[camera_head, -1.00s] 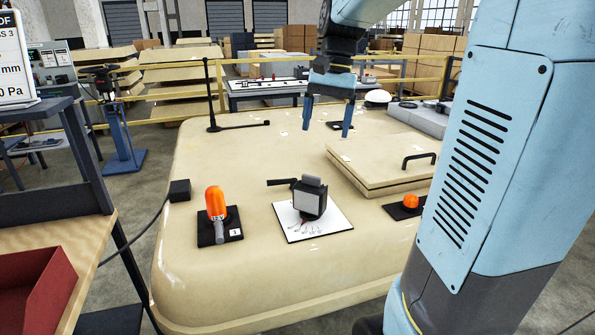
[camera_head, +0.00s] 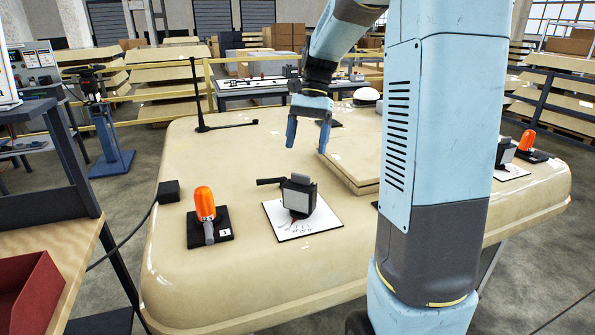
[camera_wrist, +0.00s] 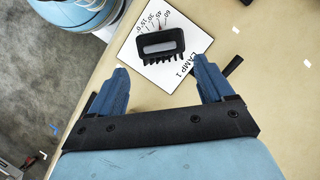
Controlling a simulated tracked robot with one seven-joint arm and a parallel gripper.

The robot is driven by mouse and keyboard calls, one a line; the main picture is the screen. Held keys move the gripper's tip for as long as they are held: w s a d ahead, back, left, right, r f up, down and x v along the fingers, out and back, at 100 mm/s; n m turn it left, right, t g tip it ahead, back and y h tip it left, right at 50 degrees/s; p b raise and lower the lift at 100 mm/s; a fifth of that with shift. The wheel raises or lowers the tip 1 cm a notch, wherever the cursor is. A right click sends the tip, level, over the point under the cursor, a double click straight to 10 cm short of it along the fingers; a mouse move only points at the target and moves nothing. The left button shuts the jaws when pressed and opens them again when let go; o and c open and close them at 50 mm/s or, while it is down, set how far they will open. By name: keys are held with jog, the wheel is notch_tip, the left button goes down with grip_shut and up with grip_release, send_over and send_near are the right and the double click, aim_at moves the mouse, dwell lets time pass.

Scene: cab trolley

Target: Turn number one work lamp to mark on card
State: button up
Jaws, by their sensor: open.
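The number one work lamp (camera_head: 299,194) is a dark square lamp with a pale face and a black lever to its left. It stands on a white card (camera_head: 318,219) on the beige cab roof. In the wrist view the lamp (camera_wrist: 160,44) shows from above, and its card (camera_wrist: 188,72) reads "LAMP 1" with several angle numbers along one edge. My gripper (camera_head: 306,146) is open and empty, above the roof and behind the lamp in the head view. In the wrist view the lamp lies beyond and between my fingertips (camera_wrist: 160,78), not touched.
An orange beacon (camera_head: 205,205) on a black base marked 1 stands left of the lamp. A raised hatch (camera_head: 352,160) lies behind right. Another lamp (camera_head: 504,153) and beacon (camera_head: 527,141) stand far right. An antenna rod (camera_head: 196,95) rises at the back left.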

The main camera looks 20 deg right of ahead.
aim_at(300, 174)
jog(key=x, duration=0.7)
jog(key=shift+s+f, duration=0.1)
jog(key=shift+f, duration=0.2)
jog(key=shift+c, duration=0.2)
jog(key=c, duration=1)
jog(key=shift+a+n+g+h, duration=0.15)
jog(key=shift+n+g+h, duration=0.25)
jog(key=shift+n, duration=1.1)
jog(key=o, duration=1)
jog(key=shift+o, duration=0.2)
jog(key=v, duration=1.3)
jog(key=shift+r, duration=0.35)
